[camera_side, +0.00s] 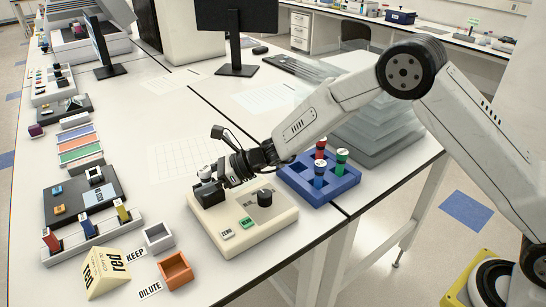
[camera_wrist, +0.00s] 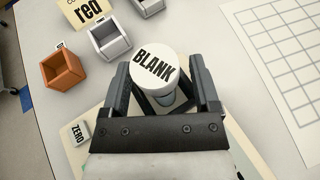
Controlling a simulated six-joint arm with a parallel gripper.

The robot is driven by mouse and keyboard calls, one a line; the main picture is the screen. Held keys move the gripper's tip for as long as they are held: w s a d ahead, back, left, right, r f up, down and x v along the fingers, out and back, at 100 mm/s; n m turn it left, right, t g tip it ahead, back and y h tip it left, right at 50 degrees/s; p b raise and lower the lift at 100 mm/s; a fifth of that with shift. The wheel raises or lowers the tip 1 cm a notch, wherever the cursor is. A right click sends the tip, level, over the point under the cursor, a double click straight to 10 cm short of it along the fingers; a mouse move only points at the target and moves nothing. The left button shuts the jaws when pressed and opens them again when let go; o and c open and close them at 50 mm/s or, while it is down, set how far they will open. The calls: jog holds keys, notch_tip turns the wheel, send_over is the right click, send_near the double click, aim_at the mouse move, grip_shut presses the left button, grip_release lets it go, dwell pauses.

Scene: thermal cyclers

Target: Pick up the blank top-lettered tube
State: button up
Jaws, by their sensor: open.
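The blank tube has a white cap lettered BLANK (camera_wrist: 156,70), seen from above in the wrist view. It stands in the dark well at the back left of a cream instrument (camera_side: 255,232); its cap (camera_side: 206,173) shows in the side view. My gripper (camera_wrist: 160,84) is around the tube, with one dark finger on each side of the cap. The fingers are open, and I cannot tell whether either touches the tube. The tube's lower part is mostly hidden by the cap and my gripper.
A blue rack (camera_side: 318,183) with red, blue and green tubes stands right of the instrument. An orange box (camera_side: 175,270) and a grey box (camera_side: 158,237) sit at the front left, near a cream "red" block (camera_side: 106,272). A rack of coloured tubes (camera_side: 92,232) lies farther left.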

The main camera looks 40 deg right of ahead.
jog(key=shift+c, duration=0.3)
grip_shut()
jog(key=shift+r, duration=0.15)
jog(key=shift+r, duration=0.85)
jog(key=s+d+r, duration=0.5)
jog(key=s+r, duration=0.6)
jog(key=s, duration=0.2)
dwell(0.4)
